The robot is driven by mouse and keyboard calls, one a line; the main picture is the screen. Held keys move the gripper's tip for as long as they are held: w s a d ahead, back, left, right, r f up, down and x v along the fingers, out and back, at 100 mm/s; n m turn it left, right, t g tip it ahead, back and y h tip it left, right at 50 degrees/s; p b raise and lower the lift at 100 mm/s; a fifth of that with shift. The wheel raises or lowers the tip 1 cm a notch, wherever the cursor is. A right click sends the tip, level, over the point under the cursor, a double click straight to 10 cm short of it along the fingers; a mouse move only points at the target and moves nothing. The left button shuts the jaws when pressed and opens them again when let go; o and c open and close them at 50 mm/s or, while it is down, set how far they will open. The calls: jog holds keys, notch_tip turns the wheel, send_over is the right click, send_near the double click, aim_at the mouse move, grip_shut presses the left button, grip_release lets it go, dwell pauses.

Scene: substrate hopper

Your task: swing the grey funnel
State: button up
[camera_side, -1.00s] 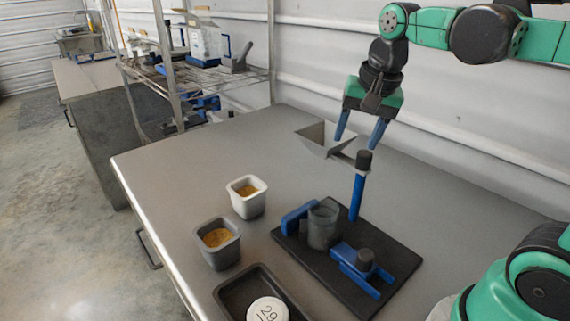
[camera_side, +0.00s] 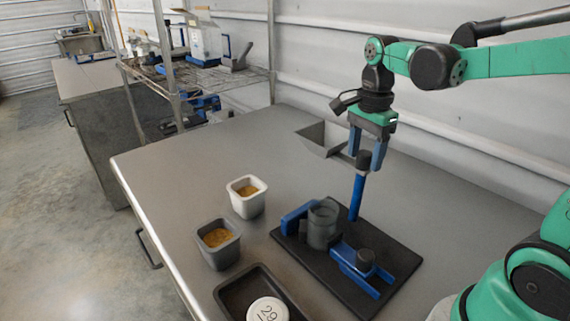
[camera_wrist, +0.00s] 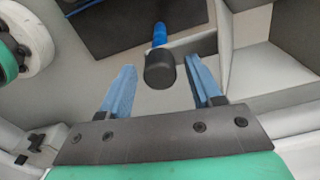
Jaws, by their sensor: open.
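The grey funnel (camera_side: 322,139) is held out to the left from the top of a blue post (camera_side: 357,197) in the side view. The post has a dark cap and stands on a black base plate (camera_side: 391,251). My gripper (camera_side: 367,163) points down at the top of the post, its blue fingers apart. In the wrist view, the dark cap (camera_wrist: 160,69) lies between and just beyond the open fingers (camera_wrist: 163,88), and the grey funnel (camera_wrist: 275,72) shows to the right. I cannot tell whether a finger touches the cap or arm.
A white cup (camera_side: 247,205) and a grey cup (camera_side: 218,254) with yellowish grains stand to the left. A dark tray (camera_side: 237,287) with a white disc (camera_side: 267,309) lies in front. The table's back left is clear.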

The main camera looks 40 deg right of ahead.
jog(key=m, duration=0.7)
jog(key=shift+m, duration=0.3)
jog(key=m, duration=0.3)
jog(key=shift+m, duration=0.4)
jog(key=m, duration=0.4)
jog(key=shift+m, duration=0.4)
jog(key=c, duration=0.8)
jog(key=shift+c, duration=0.2)
